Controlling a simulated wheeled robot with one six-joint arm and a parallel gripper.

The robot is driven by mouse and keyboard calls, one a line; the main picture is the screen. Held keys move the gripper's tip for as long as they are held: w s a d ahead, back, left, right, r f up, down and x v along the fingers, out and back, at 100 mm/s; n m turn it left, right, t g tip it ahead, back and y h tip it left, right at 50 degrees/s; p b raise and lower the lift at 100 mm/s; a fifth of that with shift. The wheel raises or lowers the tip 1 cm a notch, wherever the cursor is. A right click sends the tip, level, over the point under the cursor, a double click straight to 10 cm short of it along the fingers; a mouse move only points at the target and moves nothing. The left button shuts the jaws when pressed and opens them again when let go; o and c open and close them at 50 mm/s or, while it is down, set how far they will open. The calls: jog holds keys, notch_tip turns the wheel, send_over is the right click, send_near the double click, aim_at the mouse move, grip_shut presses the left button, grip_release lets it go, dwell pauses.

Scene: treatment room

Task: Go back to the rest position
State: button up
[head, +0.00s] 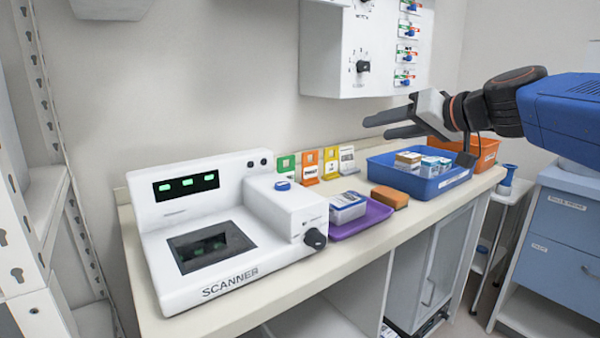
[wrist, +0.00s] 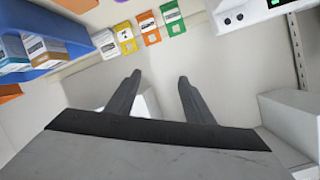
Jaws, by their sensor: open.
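My gripper (head: 393,124) is held in the air at the right in the head view, above the blue tray. In the wrist view its two fingers (wrist: 160,92) are spread apart with nothing between them. My arm reaches in from the right edge of the head view.
The white scanner (head: 204,283) stands at the left of the counter. Right of it are a purple tray (head: 376,221) holding a box (head: 347,208), an orange-brown block (head: 390,197), and a blue tray (head: 452,182) with several boxes. Coloured cards (head: 309,168) stand along the wall. A control panel (head: 330,50) hangs above.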

jog(key=s+d+f+g+h, duration=0.2)
jog(key=s+d+f, duration=0.1)
jog(key=s+f, duration=0.6)
jog(key=s+d+f+m+g+h, duration=0.1)
jog(key=s+d+f+g+h, duration=0.1)
jog(key=s+f, duration=0.7)
jog(key=s+d+f+g+h, duration=0.2)
jog(key=s+d+f+h, duration=0.2)
jog(key=s+f, duration=0.5)
notch_tip(320, 180, down, 8)
jog(key=shift+d+g, duration=0.4)
jog(key=shift+d, duration=0.1)
